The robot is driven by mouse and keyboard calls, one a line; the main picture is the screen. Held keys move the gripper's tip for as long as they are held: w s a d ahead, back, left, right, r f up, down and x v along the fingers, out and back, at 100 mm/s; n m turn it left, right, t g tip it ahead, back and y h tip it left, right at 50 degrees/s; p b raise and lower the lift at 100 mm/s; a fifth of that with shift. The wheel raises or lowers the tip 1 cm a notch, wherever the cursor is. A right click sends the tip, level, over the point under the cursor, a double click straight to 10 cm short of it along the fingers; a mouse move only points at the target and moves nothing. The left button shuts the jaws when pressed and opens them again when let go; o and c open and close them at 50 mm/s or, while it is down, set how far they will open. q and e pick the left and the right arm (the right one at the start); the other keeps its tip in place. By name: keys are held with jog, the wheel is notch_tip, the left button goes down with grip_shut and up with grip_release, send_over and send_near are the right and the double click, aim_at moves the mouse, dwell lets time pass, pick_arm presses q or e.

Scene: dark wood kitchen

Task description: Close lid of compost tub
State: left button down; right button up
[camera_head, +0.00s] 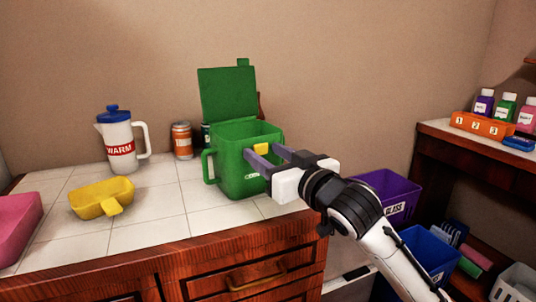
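The green compost tub (228,172) stands upright on the tiled counter, with a handle on its left side. Its green lid (228,92) is raised and stands nearly upright at the back of the tub, with a small tab at its top. My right gripper (263,151) is at the tub's front right, near the rim. My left gripper is out of view.
A white pitcher with a blue lid (118,135), an orange can (182,140) and a yellow scoop (92,197) stand left of the tub. A pink container (15,225) is at the far left. Purple (395,190) and blue bins (428,250) stand right of the counter.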

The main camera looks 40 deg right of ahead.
jog(key=shift+s, duration=0.15)
pick_arm(q)
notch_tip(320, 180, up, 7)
jog(key=p, duration=0.9)
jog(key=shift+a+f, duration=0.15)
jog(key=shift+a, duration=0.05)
pick_arm(e)
jog(key=s, duration=1)
jog(key=shift+a, duration=0.45)
